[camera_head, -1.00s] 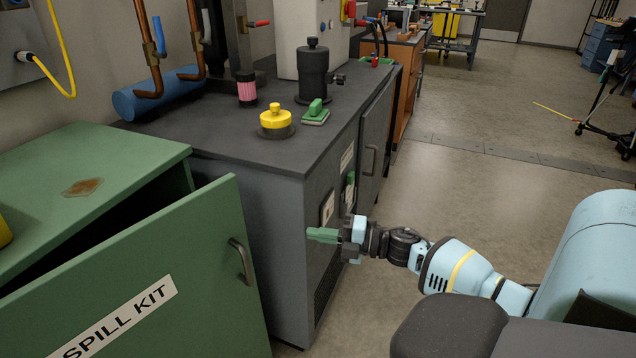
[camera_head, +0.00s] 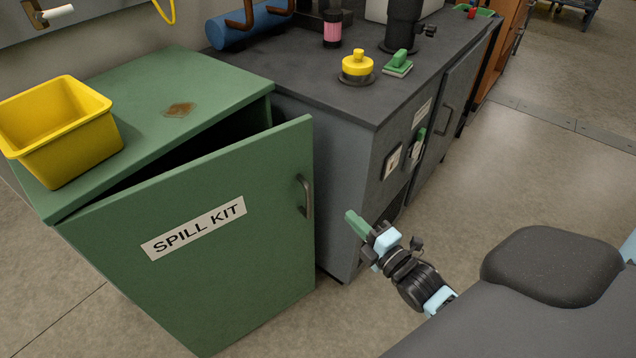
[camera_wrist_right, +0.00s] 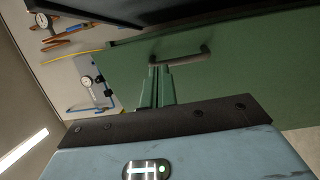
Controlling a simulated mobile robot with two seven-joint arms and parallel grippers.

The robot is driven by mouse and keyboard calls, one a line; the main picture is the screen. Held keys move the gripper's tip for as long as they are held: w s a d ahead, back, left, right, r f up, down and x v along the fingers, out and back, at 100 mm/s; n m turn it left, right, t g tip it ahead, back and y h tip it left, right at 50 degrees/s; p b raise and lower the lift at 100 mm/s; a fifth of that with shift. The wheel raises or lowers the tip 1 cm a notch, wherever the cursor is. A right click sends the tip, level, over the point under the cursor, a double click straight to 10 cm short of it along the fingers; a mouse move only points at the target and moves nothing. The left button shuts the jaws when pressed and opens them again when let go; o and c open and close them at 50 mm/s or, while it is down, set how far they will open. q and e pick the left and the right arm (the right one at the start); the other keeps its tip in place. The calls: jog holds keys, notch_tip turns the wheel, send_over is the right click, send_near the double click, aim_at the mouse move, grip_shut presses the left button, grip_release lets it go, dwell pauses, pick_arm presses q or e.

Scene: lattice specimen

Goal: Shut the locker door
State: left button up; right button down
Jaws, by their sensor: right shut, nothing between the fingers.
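The green locker (camera_head: 215,108) stands at the left in the head view. Its door (camera_head: 195,270), labelled SPILL KIT, is partly open, with a dark gap along its top edge. A grey bar handle (camera_head: 305,197) is near the door's right edge. My right gripper (camera_head: 355,222) has green fingers, shut and empty, to the right of the handle and apart from it in the head view. In the right wrist view the shut fingers (camera_wrist_right: 157,84) point toward the door (camera_wrist_right: 235,78) and its handle (camera_wrist_right: 182,58); contact cannot be told. My left gripper is not in view.
A yellow bin (camera_head: 62,135) sits on the locker top. The grey workbench (camera_head: 345,150) stands right beside the locker, holding a yellow knobbed item (camera_head: 357,68) and a green block (camera_head: 397,66). Open floor (camera_head: 545,175) lies to the right.

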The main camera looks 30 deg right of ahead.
aim_at(309, 181)
pick_arm(q)
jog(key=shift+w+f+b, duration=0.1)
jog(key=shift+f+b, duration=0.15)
jog(key=shift+b, duration=0.15)
pick_arm(e)
jog(key=w, duration=0.4)
jog(key=w+a, duration=0.1)
jog(key=w, duration=0.4)
jog(key=w+a, duration=0.1)
jog(key=w, duration=0.3)
jog(key=shift+w+a+f, duration=0.1)
jog(key=shift+w+f, duration=0.05)
jog(key=shift+w, duration=0.05)
